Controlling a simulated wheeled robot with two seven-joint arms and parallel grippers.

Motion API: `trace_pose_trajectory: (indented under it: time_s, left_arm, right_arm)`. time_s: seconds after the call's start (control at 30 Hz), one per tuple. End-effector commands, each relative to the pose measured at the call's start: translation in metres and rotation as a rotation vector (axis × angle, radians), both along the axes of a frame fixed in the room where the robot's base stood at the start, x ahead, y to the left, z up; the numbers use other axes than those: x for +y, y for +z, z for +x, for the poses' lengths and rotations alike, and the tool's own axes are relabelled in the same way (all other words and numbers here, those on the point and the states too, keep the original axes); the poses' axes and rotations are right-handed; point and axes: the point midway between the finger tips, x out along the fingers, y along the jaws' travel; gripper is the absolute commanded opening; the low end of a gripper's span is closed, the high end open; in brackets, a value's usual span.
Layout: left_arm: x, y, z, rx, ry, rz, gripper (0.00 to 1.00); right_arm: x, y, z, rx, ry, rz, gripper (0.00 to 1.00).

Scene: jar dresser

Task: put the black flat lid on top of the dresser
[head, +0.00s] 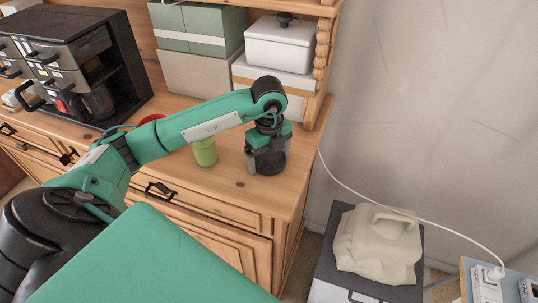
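My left gripper (267,163) points down over the right end of the wooden dresser top (228,178). Its grey fingers stand apart on either side of a dark, round thing (268,164), which looks like the black flat lid. The thing is low, at or just above the wood. The gripper hides part of it, and I cannot tell whether the fingers press on it. My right gripper is out of view.
A green cup (204,152) stands just left of the gripper. Behind are a white lidded box (284,45), green boxes (205,30) and a black drawer unit (85,60). A cloth-like beige heap (377,245) lies on a grey cabinet at right. The dresser's right edge is close.

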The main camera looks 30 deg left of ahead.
Motion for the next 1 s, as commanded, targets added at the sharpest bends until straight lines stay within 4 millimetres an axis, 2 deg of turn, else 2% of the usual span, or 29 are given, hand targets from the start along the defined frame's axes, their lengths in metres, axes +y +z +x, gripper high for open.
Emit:
trace_pose_trajectory:
  time_s: [0.37, 0.4, 0.67, 0.8, 1.0]
  left_arm:
    - [0.0, 0.006, 0.0, 0.0, 0.001, 0.0, 1.0]
    - [0.0, 0.007, 0.001, -0.002, 0.0, -0.001, 1.0]
    - [0.0, 0.053, 0.001, -0.007, 0.0, -0.001, 1.0]
    - [0.0, 0.076, 0.001, -0.005, 0.0, 0.0, 1.0]
    - [0.001, 0.101, 0.001, -0.004, 0.001, 0.002, 1.0]
  right_arm:
    - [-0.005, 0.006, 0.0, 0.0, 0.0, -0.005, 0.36]
    - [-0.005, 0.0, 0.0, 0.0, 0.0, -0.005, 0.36]
    - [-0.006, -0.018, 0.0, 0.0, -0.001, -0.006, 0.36]
    - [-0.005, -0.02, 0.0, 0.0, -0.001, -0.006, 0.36]
    - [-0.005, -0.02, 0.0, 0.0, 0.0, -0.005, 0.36]
